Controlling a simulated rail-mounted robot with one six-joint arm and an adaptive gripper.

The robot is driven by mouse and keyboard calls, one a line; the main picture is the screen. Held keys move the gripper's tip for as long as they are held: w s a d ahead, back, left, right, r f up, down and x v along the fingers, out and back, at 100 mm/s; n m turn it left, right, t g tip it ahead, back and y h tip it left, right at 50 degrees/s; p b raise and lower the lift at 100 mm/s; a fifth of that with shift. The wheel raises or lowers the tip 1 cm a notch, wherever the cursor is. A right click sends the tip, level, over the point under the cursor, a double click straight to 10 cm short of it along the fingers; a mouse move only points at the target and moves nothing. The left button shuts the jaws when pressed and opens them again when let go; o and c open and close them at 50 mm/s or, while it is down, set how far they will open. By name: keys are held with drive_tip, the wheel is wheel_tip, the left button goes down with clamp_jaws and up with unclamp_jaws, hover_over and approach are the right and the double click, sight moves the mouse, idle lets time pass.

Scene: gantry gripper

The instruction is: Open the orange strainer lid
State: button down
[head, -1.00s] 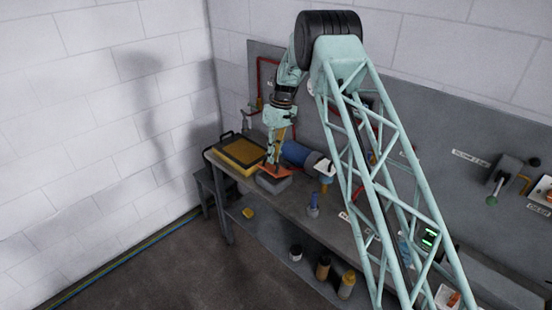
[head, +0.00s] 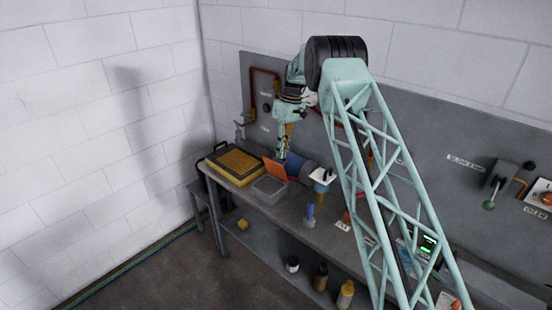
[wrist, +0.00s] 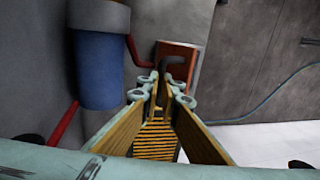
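The orange strainer lid (head: 276,170) stands tilted up at the back of the grey strainer box (head: 270,189) in the head view. The box's open top shows in front of it. My gripper (head: 281,158) points down just behind the lid's upper right edge, close to it; I cannot tell whether they touch. In the wrist view my gripper (wrist: 163,88) shows its two yellow-padded fingers apart, with a narrow gap at the tips. An orange-red block with a dark bent handle (wrist: 178,58) lies beyond the tips; I cannot tell whether it is the lid.
A yellow tray (head: 236,161) sits left of the box on the bench. A blue cylinder (head: 297,168) lies close behind, also in the wrist view (wrist: 99,70). A blue-handled tool (head: 310,212) stands to the right. Red pipes (head: 252,92) run on the back panel.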

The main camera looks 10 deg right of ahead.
drive_tip(key=c, duration=3.4)
unclamp_jaws()
drive_tip(key=d+f, duration=0.1)
drive_tip(key=w+d+f, duration=0.1)
drive_tip(key=f, duration=0.1)
drive_tip(key=shift+d, duration=0.1)
drive_tip(key=shift+c, duration=0.2)
drive_tip(key=o, duration=0.7)
drive_tip(key=shift+a, duration=0.3)
drive_tip(key=shift+c, duration=0.2)
drive_tip(key=shift+w+r, duration=0.15)
drive_tip(key=shift+r, duration=0.1)
drive_tip(key=shift+d, duration=0.1)
drive_tip(key=v, duration=1.2)
drive_tip(key=shift+w, duration=0.2)
